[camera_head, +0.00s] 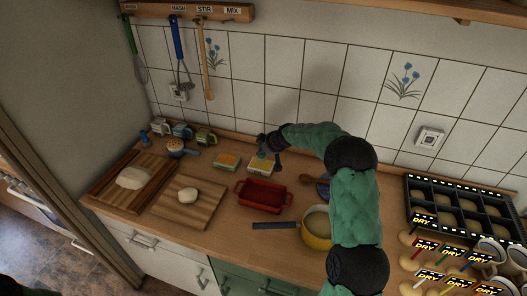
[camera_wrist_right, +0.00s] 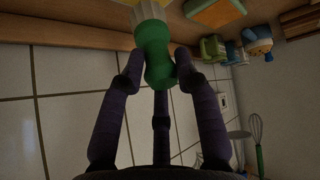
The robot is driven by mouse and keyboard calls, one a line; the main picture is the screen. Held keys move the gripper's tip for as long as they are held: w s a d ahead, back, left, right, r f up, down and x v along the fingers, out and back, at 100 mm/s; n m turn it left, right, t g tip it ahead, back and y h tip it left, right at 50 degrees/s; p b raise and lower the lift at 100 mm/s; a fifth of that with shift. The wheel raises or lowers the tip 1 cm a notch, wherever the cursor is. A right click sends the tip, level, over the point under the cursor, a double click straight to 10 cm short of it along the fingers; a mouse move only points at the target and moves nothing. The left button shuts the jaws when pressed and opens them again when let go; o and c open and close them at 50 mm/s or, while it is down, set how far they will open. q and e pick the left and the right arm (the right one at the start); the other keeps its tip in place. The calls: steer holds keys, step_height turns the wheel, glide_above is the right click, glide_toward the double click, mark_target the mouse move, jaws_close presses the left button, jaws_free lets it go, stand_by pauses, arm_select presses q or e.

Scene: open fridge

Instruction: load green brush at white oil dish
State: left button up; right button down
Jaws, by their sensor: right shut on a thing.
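The white oil dish (camera_head: 259,170), with yellow contents, stands on the counter near the back wall. My right gripper (camera_head: 268,151) is directly above it, with its arm reaching in from the right. In the wrist view the right gripper (camera_wrist_right: 157,72) is shut on the green brush (camera_wrist_right: 160,62), around its handle. The pale bristles (camera_wrist_right: 147,10) point away from the gripper toward the yellow contents of the dish (camera_wrist_right: 102,5). The picture cuts off the dish there, and I cannot tell whether the bristles touch it. My left gripper is not in view.
A dish with orange contents (camera_head: 227,161) stands just left of the white one. A red tray (camera_head: 262,194) and a yellow pot (camera_head: 316,236) are in front. Cutting boards with dough (camera_head: 188,194) lie left. A black compartment tray (camera_head: 462,207) and several DRY-labelled items are at right.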

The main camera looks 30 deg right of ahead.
steer(key=shift+r+p, duration=0.9)
steer(key=shift+r, duration=1.2)
